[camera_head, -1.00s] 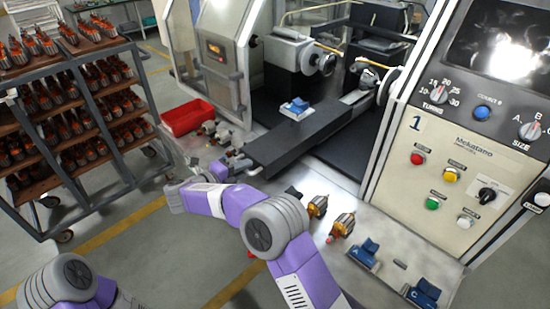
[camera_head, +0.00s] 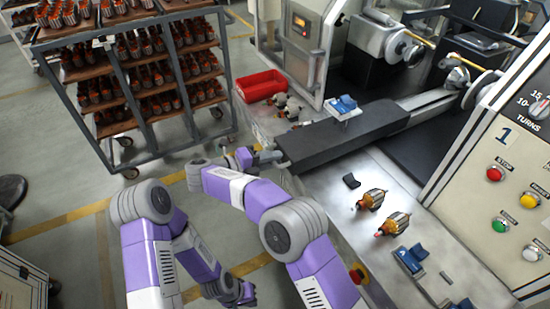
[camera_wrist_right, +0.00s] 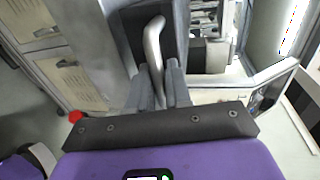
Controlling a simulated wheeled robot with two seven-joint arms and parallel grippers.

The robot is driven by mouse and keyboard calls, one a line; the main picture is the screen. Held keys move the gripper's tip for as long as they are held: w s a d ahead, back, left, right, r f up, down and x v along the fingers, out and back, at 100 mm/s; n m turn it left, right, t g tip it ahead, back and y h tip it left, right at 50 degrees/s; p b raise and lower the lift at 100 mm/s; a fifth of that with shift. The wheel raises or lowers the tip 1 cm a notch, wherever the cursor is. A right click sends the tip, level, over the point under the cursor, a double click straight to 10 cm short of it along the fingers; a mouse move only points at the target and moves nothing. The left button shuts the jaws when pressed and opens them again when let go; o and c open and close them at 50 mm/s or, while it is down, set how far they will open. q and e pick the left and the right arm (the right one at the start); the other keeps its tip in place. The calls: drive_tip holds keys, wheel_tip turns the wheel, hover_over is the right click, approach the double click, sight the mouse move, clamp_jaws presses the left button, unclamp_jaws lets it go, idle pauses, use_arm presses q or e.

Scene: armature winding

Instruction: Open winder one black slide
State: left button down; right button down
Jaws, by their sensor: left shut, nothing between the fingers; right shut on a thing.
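The black slide (camera_head: 320,147) is a long dark bar reaching from winder one over the bench, its front end past the bench's left edge. A blue fixture (camera_head: 343,105) sits on it. My right gripper (camera_head: 262,157) is at the slide's front end. In the right wrist view my right gripper (camera_wrist_right: 163,88) is shut on a grey metal handle (camera_wrist_right: 154,40) that stands up between its fingers. My left gripper (camera_head: 245,294) is low in the head view, over the floor, shut and empty, apart from the slide.
A red bin (camera_head: 262,85) stands beyond the slide, with small parts beside it. Two copper armatures (camera_head: 372,199) and blue holders (camera_head: 409,260) lie on the bench near the control panel (camera_head: 512,180). A loaded rack (camera_head: 135,150) stands left. Open floor lies between the rack and my arms.

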drive_tip(key=c, duration=1.2)
unclamp_jaws()
drive_tip(key=shift+c, duration=0.2)
drive_tip(key=v, duration=0.7)
drive_tip(key=shift+s+a+p, duration=0.2)
drive_tip(key=shift+a+p, duration=0.05)
drive_tip(key=shift+p, duration=0.05)
